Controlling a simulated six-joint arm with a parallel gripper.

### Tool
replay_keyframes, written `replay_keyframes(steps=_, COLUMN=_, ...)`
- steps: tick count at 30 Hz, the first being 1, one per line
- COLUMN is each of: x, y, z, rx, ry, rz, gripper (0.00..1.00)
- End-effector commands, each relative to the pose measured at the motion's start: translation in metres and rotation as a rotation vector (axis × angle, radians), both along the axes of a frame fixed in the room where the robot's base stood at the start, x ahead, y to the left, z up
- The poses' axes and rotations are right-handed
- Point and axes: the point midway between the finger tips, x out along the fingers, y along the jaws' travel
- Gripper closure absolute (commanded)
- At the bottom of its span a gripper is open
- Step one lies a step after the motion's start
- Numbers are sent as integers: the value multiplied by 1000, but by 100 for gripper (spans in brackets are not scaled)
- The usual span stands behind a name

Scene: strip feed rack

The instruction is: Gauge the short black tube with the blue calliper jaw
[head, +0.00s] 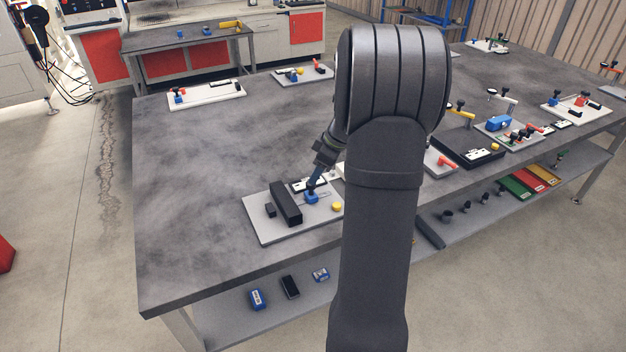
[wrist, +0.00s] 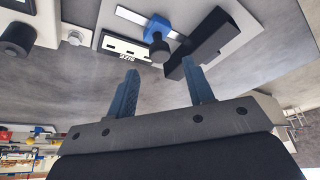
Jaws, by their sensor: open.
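The blue calliper jaw (head: 311,197) sits on a light grey plate (head: 262,228) at the bench's near side. In the wrist view the blue jaw (wrist: 157,24) carries a dark round knob and meets a pale slotted rail. A long black block (head: 286,204) stands beside it, with a small dark piece (head: 270,210) to its left. I cannot tell which dark piece, if any, is the short black tube. My gripper (head: 313,181) appears just above the jaw; in the wrist view my gripper (wrist: 160,92) is open, with nothing between its fingers.
A white scale marked SIZE (wrist: 126,49) lies by the jaw. A yellow knob (head: 337,206) is at the plate's right. Several dark cylinders (head: 447,216) stand on the lower shelf. Other fixtures line the bench's back and right. The bench (head: 195,190) left of the plate is clear.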

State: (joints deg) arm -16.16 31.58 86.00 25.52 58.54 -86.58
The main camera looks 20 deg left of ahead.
Motion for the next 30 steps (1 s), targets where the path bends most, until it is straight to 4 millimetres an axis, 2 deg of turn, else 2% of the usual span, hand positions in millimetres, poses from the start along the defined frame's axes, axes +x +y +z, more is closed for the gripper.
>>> replay_keyframes(steps=3, x=-1, y=9, z=-20, rx=0, ry=2, rz=2, gripper=52)
replay_keyframes(steps=7, x=0, y=14, z=-34, rx=0, ry=2, rz=1, gripper=52)
replay_keyframes(steps=12, x=0, y=17, z=-41, rx=0, ry=-1, rz=0, gripper=52)
replay_keyframes(steps=19, x=0, y=18, z=-42, rx=0, ry=-1, rz=0, gripper=52)
replay_keyframes(steps=20, x=0, y=18, z=-42, rx=0, ry=-1, rz=0, gripper=54)
replay_keyframes(steps=27, x=0, y=18, z=-42, rx=0, ry=-1, rz=0, gripper=100)
replay_keyframes(steps=30, x=0, y=18, z=-42, rx=0, ry=-1, rz=0, gripper=100)
